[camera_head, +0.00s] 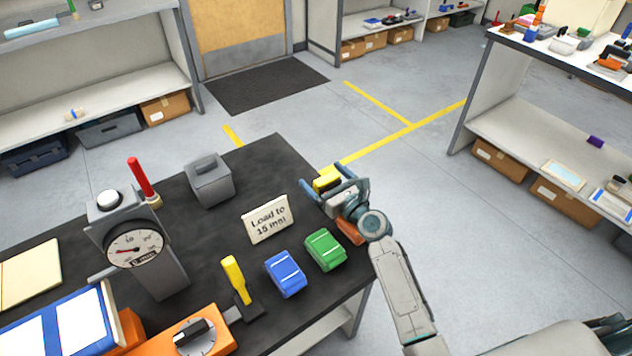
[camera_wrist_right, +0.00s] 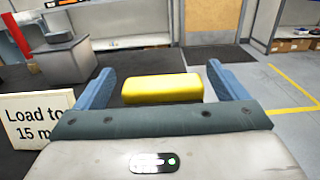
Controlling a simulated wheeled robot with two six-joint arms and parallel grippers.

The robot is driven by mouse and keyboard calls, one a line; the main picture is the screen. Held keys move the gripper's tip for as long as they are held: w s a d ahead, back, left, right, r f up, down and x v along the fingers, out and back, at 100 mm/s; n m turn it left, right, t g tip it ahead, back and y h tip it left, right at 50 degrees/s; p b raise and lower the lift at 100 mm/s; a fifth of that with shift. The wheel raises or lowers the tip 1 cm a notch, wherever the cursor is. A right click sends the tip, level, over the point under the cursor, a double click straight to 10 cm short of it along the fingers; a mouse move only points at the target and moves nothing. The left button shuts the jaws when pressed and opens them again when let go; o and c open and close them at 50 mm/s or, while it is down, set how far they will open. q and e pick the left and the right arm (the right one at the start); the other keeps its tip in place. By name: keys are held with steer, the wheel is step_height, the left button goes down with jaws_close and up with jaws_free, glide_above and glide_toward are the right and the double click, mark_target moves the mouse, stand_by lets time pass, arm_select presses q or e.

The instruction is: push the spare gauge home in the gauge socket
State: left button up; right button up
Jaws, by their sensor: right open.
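A grey gauge stand (camera_head: 160,275) with a round white dial (camera_head: 133,250) and a red lever (camera_head: 142,178) stands on the black bench (camera_head: 225,225). I cannot tell which thing is the spare gauge, and no empty socket is clear. My right gripper (camera_head: 319,176) is open at the bench's right edge. A yellow block (camera_head: 327,180) shows between or just beyond its fingers; the right wrist view shows the block (camera_wrist_right: 162,88) between the two blue fingers, with gaps either side. My left gripper is in no view.
A sign (camera_head: 268,219) reading "Load to 15" stands left of the gripper. Blue (camera_head: 285,273) and green (camera_head: 325,249) blocks lie in front. A grey box (camera_head: 209,180), yellow-handled tool (camera_head: 237,279) and orange unit with a knob (camera_head: 193,338) are further left. The bench's back right is bare.

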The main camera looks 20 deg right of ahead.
steer(key=shift+s+d+f, duration=0.1)
steer(key=shift+s+d, duration=0.05)
steer(key=shift+s, duration=0.05)
steer(key=shift+s+d, duration=0.15)
steer(key=c, duration=1.1)
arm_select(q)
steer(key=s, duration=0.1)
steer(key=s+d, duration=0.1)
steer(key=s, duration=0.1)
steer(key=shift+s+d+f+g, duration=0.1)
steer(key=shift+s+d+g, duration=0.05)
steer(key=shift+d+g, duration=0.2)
